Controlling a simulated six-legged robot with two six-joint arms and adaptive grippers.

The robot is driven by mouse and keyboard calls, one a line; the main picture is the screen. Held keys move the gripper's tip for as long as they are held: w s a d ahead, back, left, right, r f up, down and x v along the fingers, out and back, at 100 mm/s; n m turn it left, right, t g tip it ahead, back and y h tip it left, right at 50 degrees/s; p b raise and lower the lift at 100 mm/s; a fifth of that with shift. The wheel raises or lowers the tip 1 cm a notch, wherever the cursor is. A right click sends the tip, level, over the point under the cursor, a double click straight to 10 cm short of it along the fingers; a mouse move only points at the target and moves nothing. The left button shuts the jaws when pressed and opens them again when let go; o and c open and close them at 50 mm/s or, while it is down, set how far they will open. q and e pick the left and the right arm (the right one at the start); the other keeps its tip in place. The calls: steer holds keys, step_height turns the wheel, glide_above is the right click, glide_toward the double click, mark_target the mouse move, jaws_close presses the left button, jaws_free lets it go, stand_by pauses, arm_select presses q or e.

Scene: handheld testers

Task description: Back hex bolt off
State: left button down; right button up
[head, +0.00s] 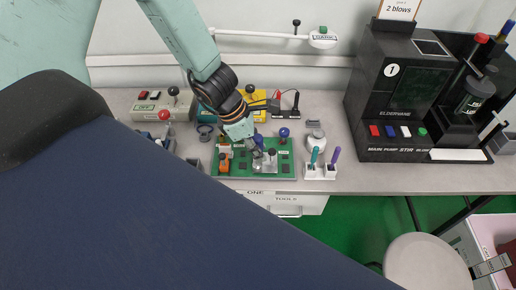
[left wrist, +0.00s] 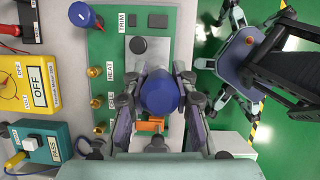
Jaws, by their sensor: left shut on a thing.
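The green panel (head: 285,168) lies on the grey bench and also shows in the left wrist view (left wrist: 110,45), with HEAT and TRIM labels. My left gripper (head: 258,158) reaches down over its middle. In the left wrist view my left gripper (left wrist: 160,100) is shut on a blue faceted head, which I take for the hex bolt (left wrist: 160,93). The bolt's shank and seat are hidden under the head, so I cannot tell how far it is threaded in. My right gripper is in neither view.
An orange part (left wrist: 150,125) sits close beside the fingers. A blue knob (head: 283,133) stands at the panel's far right. Brass studs (left wrist: 95,72) line one side. A white holder with pens (head: 320,171) is right of the panel. A black machine (head: 400,95) stands farther right.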

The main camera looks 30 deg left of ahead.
mark_target(257, 136)
arm_select(q)
steer(key=shift+n+t+y+b, duration=0.5)
steer(key=shift+n+b, duration=1.1)
steer(key=shift+b, duration=1.1)
steer(key=shift+r, duration=0.1)
steer(key=shift+r+p, duration=1.7)
steer(key=shift+p, duration=0.15)
